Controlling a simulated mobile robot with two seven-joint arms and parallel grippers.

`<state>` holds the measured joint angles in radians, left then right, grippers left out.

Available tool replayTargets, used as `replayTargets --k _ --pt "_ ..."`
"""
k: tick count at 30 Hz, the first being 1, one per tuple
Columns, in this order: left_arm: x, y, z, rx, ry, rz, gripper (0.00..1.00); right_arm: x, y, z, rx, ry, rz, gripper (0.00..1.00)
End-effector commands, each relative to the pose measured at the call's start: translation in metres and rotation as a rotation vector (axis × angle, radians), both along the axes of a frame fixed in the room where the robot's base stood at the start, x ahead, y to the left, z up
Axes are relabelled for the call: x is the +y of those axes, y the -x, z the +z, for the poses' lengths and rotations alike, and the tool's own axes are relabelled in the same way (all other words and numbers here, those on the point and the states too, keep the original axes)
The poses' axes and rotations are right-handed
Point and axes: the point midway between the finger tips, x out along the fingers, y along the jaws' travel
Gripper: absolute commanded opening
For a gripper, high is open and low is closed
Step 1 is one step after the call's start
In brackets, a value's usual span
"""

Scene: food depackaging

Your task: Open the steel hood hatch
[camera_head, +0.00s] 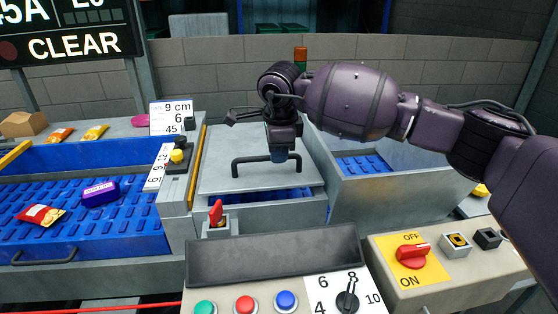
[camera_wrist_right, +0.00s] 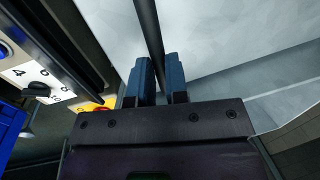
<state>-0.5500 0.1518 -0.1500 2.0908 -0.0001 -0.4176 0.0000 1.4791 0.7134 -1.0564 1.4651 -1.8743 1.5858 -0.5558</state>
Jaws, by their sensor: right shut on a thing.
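The steel hood hatch (camera_head: 222,172) is a pale grey panel in the middle of the head view, with a black bar handle (camera_head: 236,168) near its front edge. A gap below that edge shows some blue belt (camera_head: 290,194). My right gripper (camera_head: 278,157) comes down from above onto the right part of the handle. In the right wrist view, its two blue fingers (camera_wrist_right: 159,75) are shut on the black handle bar (camera_wrist_right: 148,28), with the pale hatch surface (camera_wrist_right: 220,30) behind. My left gripper is not in view.
A control panel (camera_head: 272,258) with buttons and a dial stands in front. A red OFF/ON switch (camera_head: 412,251) is at the right. A red lever (camera_head: 216,212) stands close to the hatch's front left corner. A blue conveyor (camera_head: 75,215) with packets runs on the left.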

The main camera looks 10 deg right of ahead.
Motion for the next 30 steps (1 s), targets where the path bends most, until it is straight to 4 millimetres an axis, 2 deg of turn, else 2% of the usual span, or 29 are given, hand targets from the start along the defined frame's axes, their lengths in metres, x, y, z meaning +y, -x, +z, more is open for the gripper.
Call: replayTargets --k 1,3,12,21,30 --pt "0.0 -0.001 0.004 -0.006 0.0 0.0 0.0 0.0 -0.005 0.02 -0.016 -0.003 -0.003 0.0" --pt "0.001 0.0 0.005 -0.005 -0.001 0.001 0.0 0.0 -0.011 0.038 -0.019 -0.003 -0.003 0.0" --pt "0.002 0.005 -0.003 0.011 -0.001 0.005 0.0 0.0 -0.044 0.099 -0.012 -0.003 -0.004 0.0" --pt "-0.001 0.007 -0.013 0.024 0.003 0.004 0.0 -0.001 -0.075 0.134 -0.005 -0.002 -0.004 0.0" --pt "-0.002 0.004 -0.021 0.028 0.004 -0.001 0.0 -0.001 -0.095 0.155 -0.002 0.0 -0.001 0.0"
